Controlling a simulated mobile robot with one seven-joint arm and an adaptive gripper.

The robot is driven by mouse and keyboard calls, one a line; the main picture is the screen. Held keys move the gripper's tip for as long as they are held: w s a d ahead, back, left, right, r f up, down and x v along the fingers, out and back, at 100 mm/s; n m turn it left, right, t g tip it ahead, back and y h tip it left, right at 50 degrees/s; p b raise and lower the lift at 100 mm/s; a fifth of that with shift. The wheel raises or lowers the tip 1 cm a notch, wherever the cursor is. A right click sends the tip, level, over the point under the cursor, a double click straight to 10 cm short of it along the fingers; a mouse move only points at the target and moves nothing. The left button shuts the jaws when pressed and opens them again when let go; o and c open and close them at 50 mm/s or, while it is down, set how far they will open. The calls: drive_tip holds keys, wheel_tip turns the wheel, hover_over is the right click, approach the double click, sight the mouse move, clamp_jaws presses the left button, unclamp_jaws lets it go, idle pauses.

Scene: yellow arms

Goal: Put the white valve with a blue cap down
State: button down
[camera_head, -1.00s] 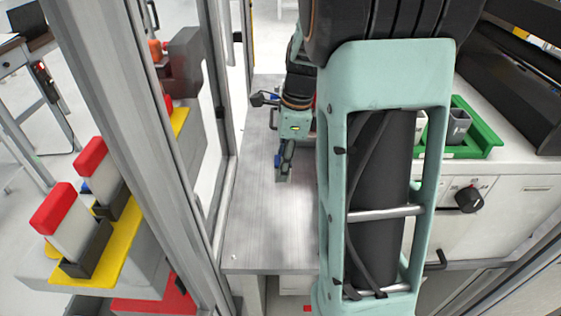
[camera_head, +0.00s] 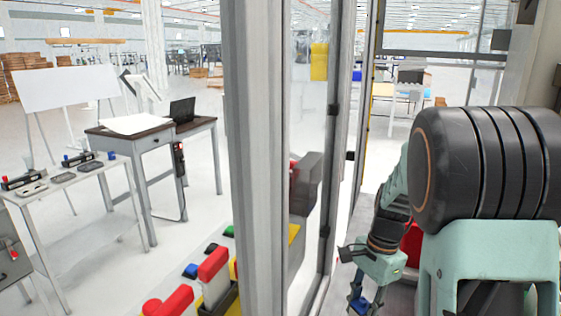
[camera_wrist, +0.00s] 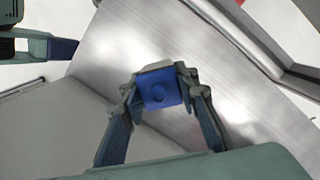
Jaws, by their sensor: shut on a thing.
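The blue cap (camera_wrist: 160,87) of the valve shows in the wrist view, held between the fingertips of my gripper (camera_wrist: 159,80). The cap is square with a round mark in the middle. The valve's white body is hidden beneath the cap. Brushed metal of the worktop (camera_wrist: 110,42) lies below and behind it; I cannot tell whether the valve touches it. In the head view my gripper (camera_head: 359,303) points down at the bottom edge, and what it holds cannot be made out there.
A grey metal frame post (camera_head: 262,150) stands left of my arm in the head view. Beyond it are red-topped parts (camera_head: 213,264), a white bench (camera_head: 80,190) with small devices and a dark-topped desk (camera_head: 140,140). In the wrist view a raised metal rail (camera_wrist: 245,40) runs at upper right.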

drive_tip(key=a+n, duration=0.1)
drive_tip(key=n, duration=0.1)
drive_tip(key=n+p, duration=0.1)
drive_tip(key=n, duration=0.1)
drive_tip(key=a+f+n, duration=0.1)
drive_tip(key=n, duration=0.1)
drive_tip(key=shift+w+a+g+h+p, duration=0.15)
drive_tip(key=shift+a+g+h+p, duration=0.2)
drive_tip(key=shift+g+h, duration=0.05)
drive_tip(key=n, duration=0.2)
drive_tip(key=a+n+p, duration=0.1)
drive_tip(key=n, duration=0.1)
drive_tip(key=a+f+n, duration=0.1)
drive_tip(key=n, duration=0.1)
drive_tip(key=shift+a+f+h, duration=0.1)
drive_tip(key=shift+a+h, duration=0.05)
drive_tip(key=shift+h, duration=0.25)
